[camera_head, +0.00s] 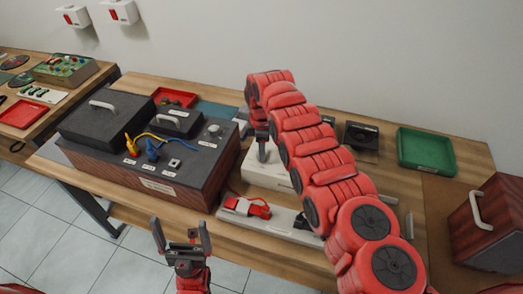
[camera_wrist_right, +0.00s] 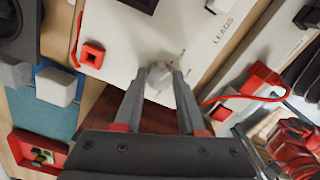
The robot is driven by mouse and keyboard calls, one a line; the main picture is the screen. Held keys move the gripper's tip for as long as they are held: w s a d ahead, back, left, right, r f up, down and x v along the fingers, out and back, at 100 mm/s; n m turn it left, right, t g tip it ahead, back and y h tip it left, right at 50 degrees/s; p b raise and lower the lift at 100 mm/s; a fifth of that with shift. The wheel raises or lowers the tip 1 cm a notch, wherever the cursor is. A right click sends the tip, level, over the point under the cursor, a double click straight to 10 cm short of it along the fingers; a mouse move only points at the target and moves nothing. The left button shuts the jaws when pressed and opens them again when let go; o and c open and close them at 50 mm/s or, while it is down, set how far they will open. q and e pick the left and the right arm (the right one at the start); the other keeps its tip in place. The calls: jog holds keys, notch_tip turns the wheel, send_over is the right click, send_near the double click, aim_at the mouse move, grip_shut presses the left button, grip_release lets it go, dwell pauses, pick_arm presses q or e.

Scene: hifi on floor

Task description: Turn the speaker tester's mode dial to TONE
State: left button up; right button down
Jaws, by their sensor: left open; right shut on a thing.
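The speaker tester is a white box (camera_head: 258,176) in the middle of the bench, partly hidden behind my right arm. Its white top (camera_wrist_right: 125,40) fills the upper middle of the right wrist view. A pale round dial (camera_wrist_right: 157,70) stands on it, with small marks around it too blurred to read. My right gripper (camera_wrist_right: 160,76) is shut on this dial; its fingers also reach down to the tester in the head view (camera_head: 263,153). The dial's pointing direction is unclear. My left gripper (camera_head: 182,235) is open and empty in front of the bench edge.
A dark amplifier box (camera_head: 150,180) with yellow and blue plugs stands left. A green tray (camera_head: 426,150) and a brown speaker (camera_head: 490,225) are right.

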jog(key=m+b, duration=0.1)
jog(key=m, duration=0.3)
jog(key=shift+f, duration=0.15)
jog(key=m+b, duration=0.1)
jog(key=m, duration=0.1)
jog(key=shift+m, duration=0.4)
jog(key=m+b, duration=0.2)
jog(key=m, duration=0.1)
jog(key=shift+m, duration=0.3)
jog(key=m+b, duration=0.1)
jog(key=m, duration=0.2)
jog(key=shift+m, duration=0.3)
jog(key=m+b, duration=0.2)
jog(key=m, duration=0.4)
jog(key=shift+a, duration=0.1)
jog(key=m+b, duration=0.1)
jog(key=m, duration=0.3)
jog(key=shift+m+b, duration=0.3)
jog(key=shift+m, duration=1)
